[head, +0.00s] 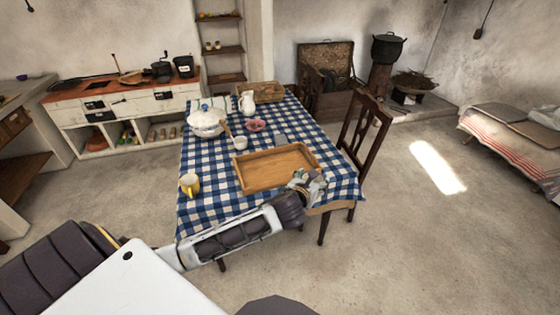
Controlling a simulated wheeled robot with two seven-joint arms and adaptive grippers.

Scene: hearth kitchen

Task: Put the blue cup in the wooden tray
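The wooden tray (243,184) lies on the blue-checked tablecloth near the table's front right, and its floor looks empty. My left gripper (311,183) is at the tray's front right corner, seen over the table edge. Its fingers are small and bunched in this view, so I cannot tell whether they are open or hold something. I cannot make out a blue cup for certain. A small blue-violet object (22,77) sits on the far left counter, too small to identify. My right gripper is not in view.
The floor further right is clear.

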